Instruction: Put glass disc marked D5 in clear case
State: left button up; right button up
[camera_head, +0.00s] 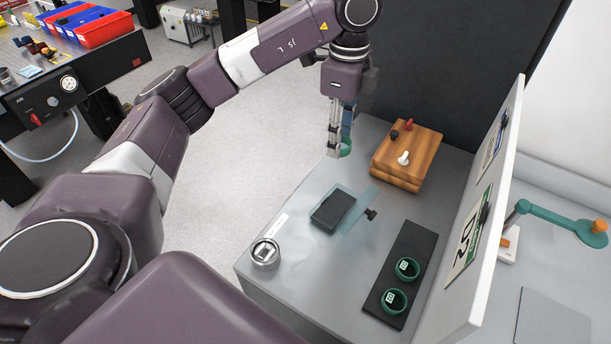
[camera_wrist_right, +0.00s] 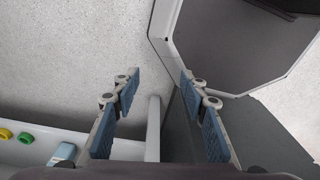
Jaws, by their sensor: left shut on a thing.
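My left gripper (camera_head: 338,150) is shut on a green-rimmed disc (camera_head: 346,147) near the far edge of the grey bench; no mark on it can be read. Two other green-rimmed discs with small white labels, one farther (camera_head: 407,269) and one nearer (camera_head: 394,301), sit in a black tray (camera_head: 421,240). Their labels are too small to read. A see-through case with a dark insert (camera_head: 333,208) lies on the bench, with a clear teal-tinted panel beside it (camera_head: 362,203). My right gripper (camera_wrist_right: 160,90) is open and empty in the right wrist view, over the floor.
A wooden block (camera_head: 408,160) with red, black and white knobs stands right of my left gripper. A silver round container (camera_head: 265,254) sits at the front left edge. A white upright panel (camera_head: 487,200) bounds the right side. Bare bench lies between the case and the tray.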

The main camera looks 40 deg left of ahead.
pick_arm(q)
notch_tip(320, 180, down, 8)
jog(key=d, duration=0.1)
jog(key=p, duration=0.2)
send_over(334, 207)
notch_tip(334, 207, down, 7)
jog(key=shift+f, duration=0.2)
notch_tip(334, 207, down, 4)
jog(key=shift+p, duration=0.35)
jog(key=shift+f, duration=0.2)
pick_arm(e)
jog(key=d+r, duration=0.2)
jog(key=d, duration=0.1)
jog(key=shift+s+r, duration=0.1)
jog(key=shift+r, duration=0.15)
pick_arm(q)
jog(key=shift+f, duration=0.1)
jog(key=shift+f, duration=0.1)
jog(key=o, duration=1.1)
jog(key=shift+o, duration=0.2)
pick_arm(e)
jog(key=shift+f, duration=0.1)
